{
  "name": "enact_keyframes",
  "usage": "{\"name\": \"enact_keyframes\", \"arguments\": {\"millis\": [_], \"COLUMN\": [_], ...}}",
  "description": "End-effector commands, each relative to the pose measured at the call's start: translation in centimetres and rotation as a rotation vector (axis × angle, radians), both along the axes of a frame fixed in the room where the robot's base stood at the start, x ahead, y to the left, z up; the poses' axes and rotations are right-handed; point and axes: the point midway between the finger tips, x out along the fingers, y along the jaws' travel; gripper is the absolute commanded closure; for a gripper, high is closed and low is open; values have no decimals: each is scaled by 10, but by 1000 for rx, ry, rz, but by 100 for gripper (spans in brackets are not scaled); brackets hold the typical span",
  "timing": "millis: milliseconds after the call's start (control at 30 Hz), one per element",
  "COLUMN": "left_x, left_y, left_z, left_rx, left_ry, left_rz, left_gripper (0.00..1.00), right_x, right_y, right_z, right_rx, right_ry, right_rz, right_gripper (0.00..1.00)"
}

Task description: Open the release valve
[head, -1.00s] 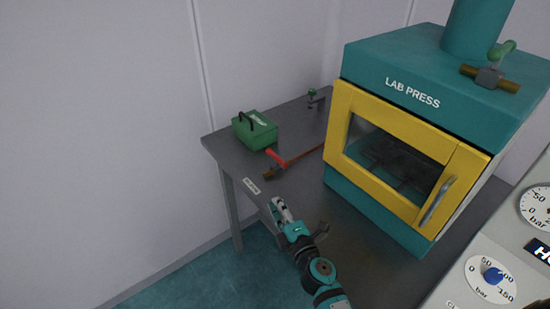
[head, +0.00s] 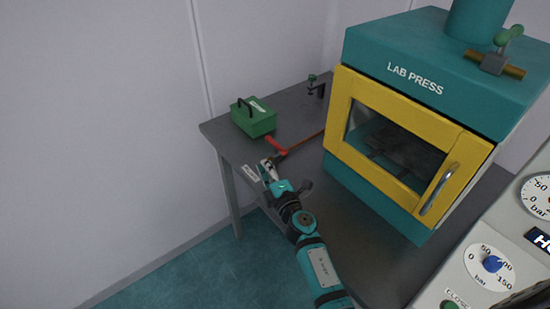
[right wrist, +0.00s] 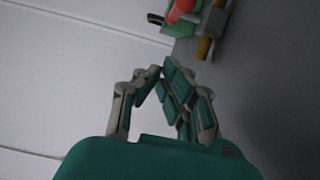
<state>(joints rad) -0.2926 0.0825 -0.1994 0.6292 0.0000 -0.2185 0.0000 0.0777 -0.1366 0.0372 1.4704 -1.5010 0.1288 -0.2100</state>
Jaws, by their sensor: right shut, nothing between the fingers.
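A valve with a red handle (head: 277,146) sits on a thin brass pipe on the grey table, beside the lab press. In the right wrist view the red handle (right wrist: 180,10) and the brass pipe end (right wrist: 204,47) show at the top. My right gripper (head: 266,168) is shut and empty, just in front of the valve; its fingertips (right wrist: 162,68) appear apart from the handle. Another valve with a green handle (head: 509,36) is on top of the press. Which valve is the release valve is not readable. My left gripper is out of view.
A green box (head: 254,122) with a black handle stands behind the red valve. The teal and yellow lab press (head: 392,75) fills the right of the table (head: 222,132). A gauge panel (head: 460,262) is at the lower right. A small green-topped fitting (head: 312,80) stands at the back.

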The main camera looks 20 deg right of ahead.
Motion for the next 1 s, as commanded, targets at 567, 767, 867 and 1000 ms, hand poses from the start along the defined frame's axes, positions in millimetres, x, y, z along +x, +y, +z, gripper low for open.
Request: {"name": "enact_keyframes", "arguments": {"millis": [567, 767, 867, 1000], "left_x": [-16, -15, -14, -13], "left_y": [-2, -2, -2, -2], "left_z": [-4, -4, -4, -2], "left_rx": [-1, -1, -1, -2], "left_ry": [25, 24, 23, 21], "left_rz": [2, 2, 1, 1], "left_gripper": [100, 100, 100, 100], "right_x": [33, 32, 32, 31], "right_y": [-36, -36, -36, -41], "right_z": [0, 0, 0, 0], "right_rx": [0, 0, -1, -4], "right_ry": [0, 0, 0, 1], "right_rz": [0, 0, 3, 25], "right_gripper": [100, 100, 100, 100]}}
